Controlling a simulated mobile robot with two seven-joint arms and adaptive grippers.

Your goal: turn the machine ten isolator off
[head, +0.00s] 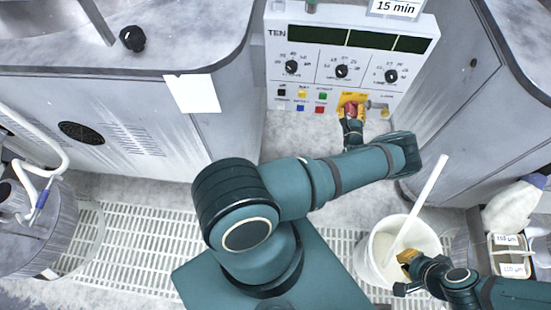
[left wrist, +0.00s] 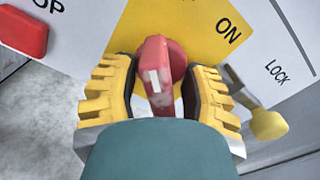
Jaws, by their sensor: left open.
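The machine panel (head: 350,60) marked TEN carries a yellow isolator plate (head: 345,97) at its lower edge, also in the left wrist view (left wrist: 205,25). The red isolator handle (left wrist: 160,70) has a white mark and points down the picture, with ON printed to its upper right. My left gripper (head: 352,112) is at the handle. In the left wrist view its yellow fingers (left wrist: 160,95) are open on either side of the handle, with small gaps. OFF is not visible there. My right gripper (head: 408,259) is by the white bucket; its opening is unclear.
A yellow-tipped lever (left wrist: 265,122) sits close to the right finger, beside LOCK lettering. A red button (left wrist: 22,35) is at upper left. The white bucket (head: 368,262) with a pale stick (head: 430,190) stands below right. Grey machine housings flank the panel.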

